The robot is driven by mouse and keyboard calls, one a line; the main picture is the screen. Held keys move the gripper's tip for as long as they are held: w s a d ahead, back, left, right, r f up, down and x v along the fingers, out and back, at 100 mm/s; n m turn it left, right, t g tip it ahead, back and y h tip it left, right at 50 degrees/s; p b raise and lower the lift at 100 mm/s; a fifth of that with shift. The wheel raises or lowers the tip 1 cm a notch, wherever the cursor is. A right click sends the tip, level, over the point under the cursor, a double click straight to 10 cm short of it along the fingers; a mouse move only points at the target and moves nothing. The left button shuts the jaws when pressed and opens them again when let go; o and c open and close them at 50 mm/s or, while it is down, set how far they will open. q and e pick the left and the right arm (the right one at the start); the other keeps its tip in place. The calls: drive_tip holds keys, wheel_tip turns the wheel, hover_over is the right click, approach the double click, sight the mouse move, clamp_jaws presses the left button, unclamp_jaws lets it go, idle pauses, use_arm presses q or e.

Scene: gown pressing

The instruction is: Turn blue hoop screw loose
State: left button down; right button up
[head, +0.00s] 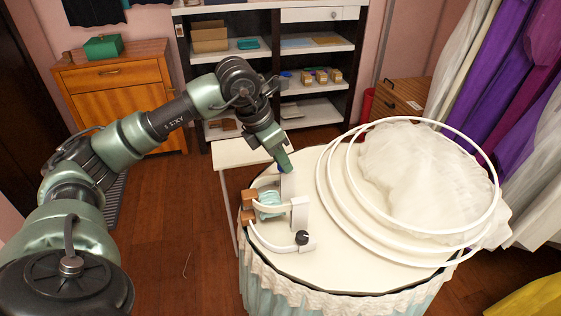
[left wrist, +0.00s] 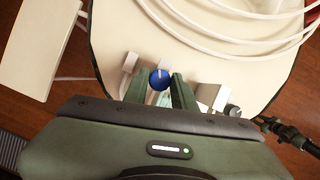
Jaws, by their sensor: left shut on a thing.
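The blue hoop screw (left wrist: 159,79) shows in the left wrist view as a round knob with a pale line on its face. My left gripper (left wrist: 162,90) is shut on it, with one green finger on each side. In the head view the left gripper (head: 283,165) reaches down at the back left of the round table, and only a sliver of blue shows under its fingers. The knob sits at a white block (head: 288,187) of a hoop clamp. A second clamp with a black knob (head: 302,238) lies nearer. My right gripper is not in view.
The round table (head: 350,280) has a pale ruffled skirt. Several white hoops (head: 330,205) and gathered white fabric (head: 415,165) cover its right side. A small white side table (head: 232,152) stands behind left. Wooden blocks (head: 248,199) and a pale teal bundle (head: 269,203) lie beside the clamps.

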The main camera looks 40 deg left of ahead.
use_arm(q)
drive_tip(key=shift+n+y, duration=0.3)
drive_tip(key=shift+n, duration=0.6)
drive_tip(key=shift+r, duration=0.1)
drive_tip(key=c, duration=1.2)
unclamp_jaws()
drive_tip(key=shift+o, duration=0.2)
drive_tip(key=d+b+v, duration=0.1)
drive_tip(key=v, duration=0.6)
drive_tip(key=shift+s+a+r, duration=0.2)
drive_tip(key=shift+a+r, duration=0.1)
drive_tip(key=shift+a, duration=0.2)
